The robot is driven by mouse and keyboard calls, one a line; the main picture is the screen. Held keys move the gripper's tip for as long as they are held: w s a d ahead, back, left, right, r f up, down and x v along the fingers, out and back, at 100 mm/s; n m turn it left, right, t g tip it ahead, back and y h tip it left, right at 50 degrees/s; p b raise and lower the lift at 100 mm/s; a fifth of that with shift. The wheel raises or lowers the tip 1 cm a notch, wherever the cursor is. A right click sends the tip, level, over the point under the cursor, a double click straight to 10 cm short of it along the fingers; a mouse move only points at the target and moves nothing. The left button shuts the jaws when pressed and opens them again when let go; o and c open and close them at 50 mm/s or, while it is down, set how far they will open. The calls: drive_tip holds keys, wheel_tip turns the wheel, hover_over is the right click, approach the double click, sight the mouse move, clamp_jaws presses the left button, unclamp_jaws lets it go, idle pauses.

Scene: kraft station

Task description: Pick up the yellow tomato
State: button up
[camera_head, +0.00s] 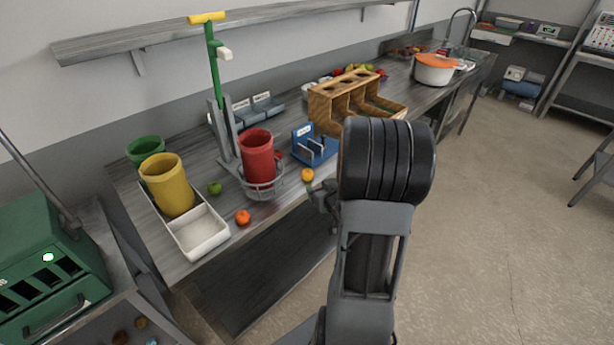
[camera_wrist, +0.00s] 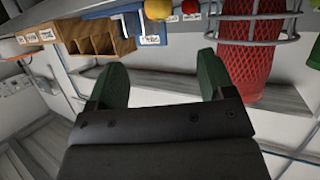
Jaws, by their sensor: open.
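The yellow tomato (camera_head: 307,175) lies on the metal counter near its front edge, just in front of the blue rack. It also shows at the top edge of the wrist view (camera_wrist: 158,9), partly cut off. My gripper (camera_wrist: 160,64) is open and empty, with its two green fingers spread wide below the tomato in that picture. In the head view my gripper (camera_head: 325,198) is mostly hidden by my arm, close to the tomato and beside the counter's front edge. The fingers do not touch the tomato.
A blue rack (camera_head: 315,148) and a red cup in a wire basket (camera_head: 256,158) stand close to the tomato. A green tomato (camera_head: 214,188) and an orange one (camera_head: 242,217) lie left. A wooden rack (camera_head: 345,97) stands behind.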

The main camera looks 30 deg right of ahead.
sight(309, 176)
drive_tip(key=shift+t, duration=0.6)
drive_tip(key=x, duration=0.5)
drive_tip(key=d+f+p+x, duration=0.1)
drive_tip(key=x, duration=0.2)
drive_tip(key=shift+s+f, duration=0.1)
drive_tip(key=shift+s, duration=0.05)
drive_tip(key=shift+p+x, duration=1)
drive_tip(key=shift+x, duration=1.65)
drive_tip(key=shift+a+f, duration=0.1)
drive_tip(key=shift+a, duration=0.1)
drive_tip(key=c, duration=0.9)
drive_tip(key=shift+c, duration=0.2)
